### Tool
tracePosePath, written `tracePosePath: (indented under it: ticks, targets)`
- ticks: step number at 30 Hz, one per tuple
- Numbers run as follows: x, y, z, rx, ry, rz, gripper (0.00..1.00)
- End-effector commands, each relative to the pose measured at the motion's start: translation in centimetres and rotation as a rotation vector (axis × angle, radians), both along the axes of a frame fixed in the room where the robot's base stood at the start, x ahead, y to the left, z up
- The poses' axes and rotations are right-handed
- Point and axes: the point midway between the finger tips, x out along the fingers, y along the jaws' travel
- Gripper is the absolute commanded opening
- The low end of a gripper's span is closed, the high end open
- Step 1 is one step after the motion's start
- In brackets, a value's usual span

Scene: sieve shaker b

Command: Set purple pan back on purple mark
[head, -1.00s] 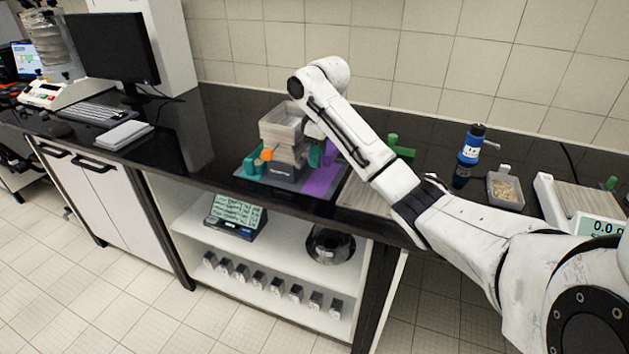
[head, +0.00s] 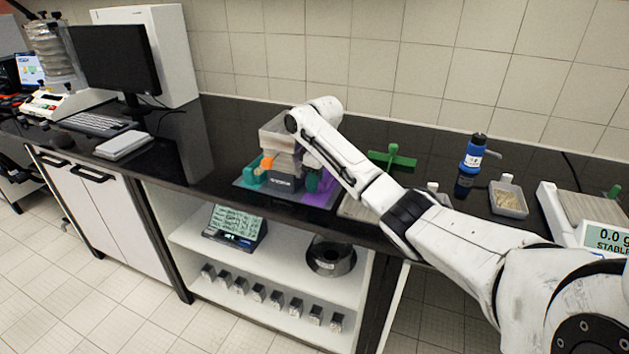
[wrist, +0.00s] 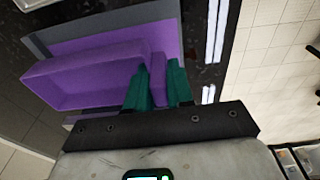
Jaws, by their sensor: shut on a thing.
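The purple pan (wrist: 95,78) is in the wrist view, an open-topped box with a tab at its right end. My gripper (wrist: 155,80) has teal fingers and is shut on that tab. The purple mark (wrist: 115,40) is a flat purple area on a grey mat (wrist: 38,47), showing along the pan's far side. The pan overlaps the mark; I cannot tell if it touches it. In the head view the mark (head: 320,197) shows as purple beside the sieve stack, and my arm hides most of the pan and gripper.
A grey sieve stack (head: 281,132) stands close left of my gripper, with a teal piece (head: 252,174) and an orange piece (head: 266,163) beside it. A green T-shaped piece (head: 393,159), a blue bottle (head: 474,153) and a grey tray (head: 508,199) are to the right.

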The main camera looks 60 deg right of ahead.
Motion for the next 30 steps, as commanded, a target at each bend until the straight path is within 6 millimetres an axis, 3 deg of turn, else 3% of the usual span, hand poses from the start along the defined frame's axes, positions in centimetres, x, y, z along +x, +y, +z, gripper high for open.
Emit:
tracePosePath:
  ticks: [16, 17, 18, 24, 30]
  targets:
    - [0.0, 0.1, -1.2, 0.001, 0.0, 0.0, 0.0]
    - [0.0, 0.1, -1.2, 0.001, 0.0, 0.0, 0.24]
    - [0.0, 0.0, -1.2, 0.001, 0.0, 0.0, 0.28]
    - [0.0, 0.0, -1.2, 0.0, 0.0, 0.0, 0.47]
    - [0.0, 0.0, -1.2, 0.0, 0.0, 0.0, 0.47]
